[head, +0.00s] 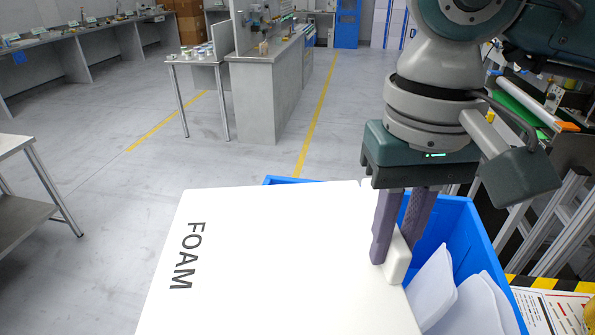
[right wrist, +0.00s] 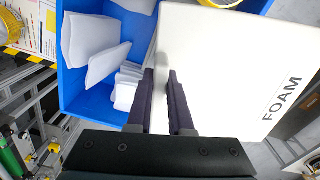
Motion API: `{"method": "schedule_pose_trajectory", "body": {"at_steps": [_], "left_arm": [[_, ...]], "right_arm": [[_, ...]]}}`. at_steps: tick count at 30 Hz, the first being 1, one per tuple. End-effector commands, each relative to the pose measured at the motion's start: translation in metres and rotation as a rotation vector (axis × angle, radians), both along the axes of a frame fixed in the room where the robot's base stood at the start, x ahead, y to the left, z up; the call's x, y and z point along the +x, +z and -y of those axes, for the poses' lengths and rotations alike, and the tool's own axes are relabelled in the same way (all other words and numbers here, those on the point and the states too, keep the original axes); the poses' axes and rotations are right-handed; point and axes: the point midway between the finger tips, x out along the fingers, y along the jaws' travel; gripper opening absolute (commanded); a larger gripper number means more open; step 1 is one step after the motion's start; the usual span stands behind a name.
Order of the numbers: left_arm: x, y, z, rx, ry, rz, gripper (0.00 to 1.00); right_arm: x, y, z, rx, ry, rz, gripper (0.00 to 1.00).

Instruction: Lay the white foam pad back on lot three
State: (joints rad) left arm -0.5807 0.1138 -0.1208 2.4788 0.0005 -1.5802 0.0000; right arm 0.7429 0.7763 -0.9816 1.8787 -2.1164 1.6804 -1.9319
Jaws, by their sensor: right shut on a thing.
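The white foam pad (head: 280,265), marked FOAM, is a large flat square in the lower middle of the head view. It also shows at the right of the right wrist view (right wrist: 232,70). My right gripper (head: 398,255) is shut on the pad's raised white grip at its right edge. The pad is over or in front of a blue crate (head: 474,245) and hides much of it; I cannot tell whether they touch. White pieces (head: 435,285) lie in the crate. No marking for lot three is readable. My left gripper is not in view.
A grey bench (head: 262,95) and a small table with cups (head: 195,58) stand at the back. A metal table (head: 25,190) is at the left. A metal frame (head: 560,225) and a hazard-striped sign (head: 555,305) are right of the crate.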

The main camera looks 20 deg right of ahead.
Motion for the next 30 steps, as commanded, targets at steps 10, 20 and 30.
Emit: {"method": "schedule_pose_trajectory", "body": {"at_steps": [10, 20, 30], "left_arm": [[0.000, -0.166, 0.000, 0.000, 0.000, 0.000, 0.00], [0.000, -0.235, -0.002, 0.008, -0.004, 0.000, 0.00], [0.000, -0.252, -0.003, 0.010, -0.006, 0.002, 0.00]], "right_arm": [[0.029, -0.164, 0.014, 0.002, -0.173, 0.001, 0.00], [0.042, -0.234, 0.022, 0.001, -0.273, 0.002, 0.00], [0.042, -0.258, 0.023, 0.001, -0.284, -0.001, 0.00]]}}
